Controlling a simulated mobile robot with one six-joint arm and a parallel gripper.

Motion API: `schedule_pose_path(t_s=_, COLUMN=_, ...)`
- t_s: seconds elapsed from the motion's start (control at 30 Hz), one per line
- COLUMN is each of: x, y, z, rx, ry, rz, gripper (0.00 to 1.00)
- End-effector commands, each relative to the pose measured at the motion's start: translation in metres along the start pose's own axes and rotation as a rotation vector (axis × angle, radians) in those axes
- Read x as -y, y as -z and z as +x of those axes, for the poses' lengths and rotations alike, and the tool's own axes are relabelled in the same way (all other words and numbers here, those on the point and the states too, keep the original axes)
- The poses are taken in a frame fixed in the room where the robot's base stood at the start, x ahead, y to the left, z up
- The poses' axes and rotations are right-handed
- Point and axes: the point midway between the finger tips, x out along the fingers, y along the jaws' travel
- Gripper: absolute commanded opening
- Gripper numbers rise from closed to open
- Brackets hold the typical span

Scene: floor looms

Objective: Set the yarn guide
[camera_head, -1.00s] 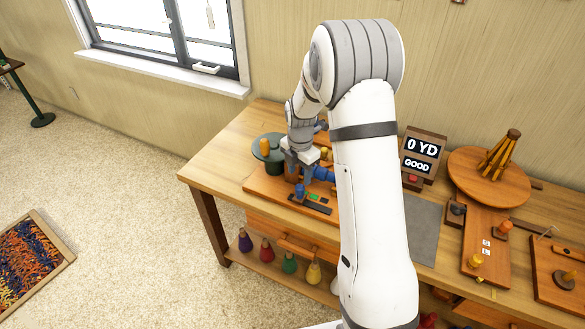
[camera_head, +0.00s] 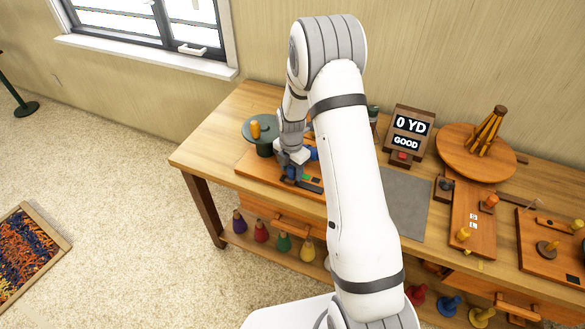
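A wooden device board (camera_head: 252,172) lies on the left part of the workbench. A dark green round stand (camera_head: 259,130) with an orange-yellow knob (camera_head: 255,128) rises at its back left. My gripper (camera_head: 289,174) is low over the front of the board, at a dark strip (camera_head: 308,186) with a small green patch. A blue part (camera_head: 311,154) shows just behind my gripper. My fingertips are too small and covered to tell whether they are open or touching anything. I cannot tell for certain which part is the yarn guide; my arm hides the board's right side.
A display (camera_head: 409,130) reads "0 YD" and "GOOD". Right of it are a round wooden turntable (camera_head: 449,158), a narrow board with pegs (camera_head: 475,210) and another board (camera_head: 540,245). A grey mat (camera_head: 410,205) is bare. Colored cones (camera_head: 284,243) stand on the lower shelf.

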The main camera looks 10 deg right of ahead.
Motion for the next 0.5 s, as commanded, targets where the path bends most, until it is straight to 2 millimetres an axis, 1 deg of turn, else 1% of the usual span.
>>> schedule_pose_path(t_s=0.03, x=-0.0001, y=0.0001, z=-0.0001, rx=0.0, ry=0.0, rz=0.0, gripper=0.45)
schedule_pose_path(t_s=0.07, x=-0.0001, y=0.0001, z=-0.0001, rx=0.0, ry=0.0, rz=0.0, gripper=0.43)
schedule_pose_path(t_s=0.5, x=-0.0002, y=0.0005, z=-0.0003, rx=0.0, ry=0.0, rz=-0.001, gripper=0.07)
